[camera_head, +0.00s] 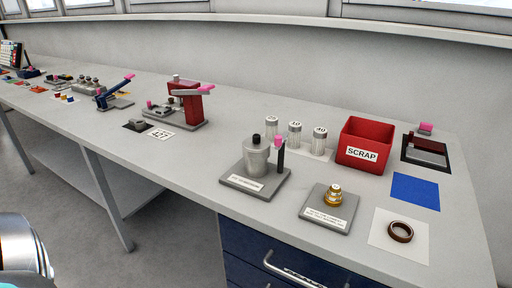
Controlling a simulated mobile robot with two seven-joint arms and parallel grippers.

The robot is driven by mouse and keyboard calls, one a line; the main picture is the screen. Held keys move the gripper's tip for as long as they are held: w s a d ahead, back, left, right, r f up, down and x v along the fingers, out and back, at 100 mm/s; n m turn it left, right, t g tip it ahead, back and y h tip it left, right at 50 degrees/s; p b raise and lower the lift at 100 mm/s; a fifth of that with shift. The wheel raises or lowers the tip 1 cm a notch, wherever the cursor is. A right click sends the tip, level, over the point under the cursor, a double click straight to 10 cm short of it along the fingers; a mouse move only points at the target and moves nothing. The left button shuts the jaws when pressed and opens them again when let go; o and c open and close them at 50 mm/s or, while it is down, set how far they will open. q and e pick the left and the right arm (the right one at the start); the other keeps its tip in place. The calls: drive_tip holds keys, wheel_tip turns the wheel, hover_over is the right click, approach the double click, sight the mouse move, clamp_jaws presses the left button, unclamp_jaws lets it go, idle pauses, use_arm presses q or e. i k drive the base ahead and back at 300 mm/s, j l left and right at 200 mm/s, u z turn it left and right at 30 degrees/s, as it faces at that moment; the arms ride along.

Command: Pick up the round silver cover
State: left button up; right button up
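A silver, slightly tapered round piece (256,160) with a black knob on top stands upright on a grey labelled base plate (235,182). It is the thing here that best fits the round silver cover. A dark post (281,156) with a pink top stands close at its right on the same plate. Whether the silver piece is hollow or covers something cannot be seen. Neither of my grippers shows in the head view, and nothing is touching the silver piece.
To its right are a brass fitting (334,195) on a grey plate, a brown ring (400,232) on a white sheet, and a red SCRAP bin (364,144). A red press (190,102) stands left. The bench front between is clear.

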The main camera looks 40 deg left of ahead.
sight(256, 148)
drive_tip(key=k+j+u, duration=0.1)
drive_tip(key=j, duration=0.75)
drive_tip(key=j+u, duration=0.15)
drive_tip(key=j, duration=0.65)
drive_tip(key=k, duration=0.05)
